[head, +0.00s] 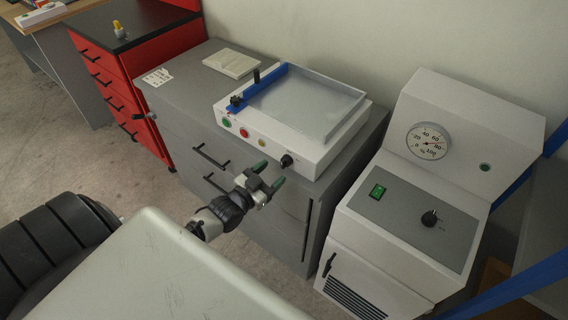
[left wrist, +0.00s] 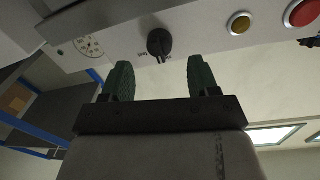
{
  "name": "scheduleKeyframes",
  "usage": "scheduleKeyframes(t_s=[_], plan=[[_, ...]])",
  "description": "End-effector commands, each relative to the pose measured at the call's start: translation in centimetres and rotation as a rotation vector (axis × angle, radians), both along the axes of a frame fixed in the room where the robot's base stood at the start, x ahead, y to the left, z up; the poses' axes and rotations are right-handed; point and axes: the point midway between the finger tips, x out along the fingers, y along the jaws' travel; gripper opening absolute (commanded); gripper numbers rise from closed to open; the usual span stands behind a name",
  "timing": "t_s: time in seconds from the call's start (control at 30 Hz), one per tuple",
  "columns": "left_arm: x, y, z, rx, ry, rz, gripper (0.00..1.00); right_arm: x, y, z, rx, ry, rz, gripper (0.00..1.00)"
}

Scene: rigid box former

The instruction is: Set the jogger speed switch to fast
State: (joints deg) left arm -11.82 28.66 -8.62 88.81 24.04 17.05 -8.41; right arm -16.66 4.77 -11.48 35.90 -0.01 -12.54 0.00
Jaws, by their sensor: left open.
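The jogger (head: 292,115) is a white box with a shallow tray and a blue edge bar, standing on a grey cabinet. Its speed switch (head: 287,160) is a black knob at the right end of the front panel. The knob also shows in the left wrist view (left wrist: 159,44), ahead of and between the fingers; small labels beside it are too small to read surely. My left gripper (head: 269,176) is open and empty, with green fingertips, just in front of the panel and apart from the knob. It shows in the left wrist view (left wrist: 160,82). My right gripper is out of view.
The panel also carries green, red (head: 244,132) and yellow (head: 262,142) buttons. A white machine with a gauge (head: 428,141), a green switch and another black knob (head: 429,218) stands at the right. A paper stack (head: 232,63) lies behind left. A red drawer cabinet (head: 112,82) stands further left.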

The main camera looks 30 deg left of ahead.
Motion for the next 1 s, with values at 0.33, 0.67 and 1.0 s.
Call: scheduleKeyframes(t_s=[0.33,0.67,1.0], plan=[[4.6,-0.6,-0.1,0.000,0.002,0.001,0.60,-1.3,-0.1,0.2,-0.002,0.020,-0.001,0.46],[4.9,-0.7,-0.1,0.000,0.003,0.001,0.60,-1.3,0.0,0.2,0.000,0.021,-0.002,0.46],[4.9,-0.7,-0.1,0.000,0.003,0.001,0.11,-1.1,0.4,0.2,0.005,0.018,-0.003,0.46]])
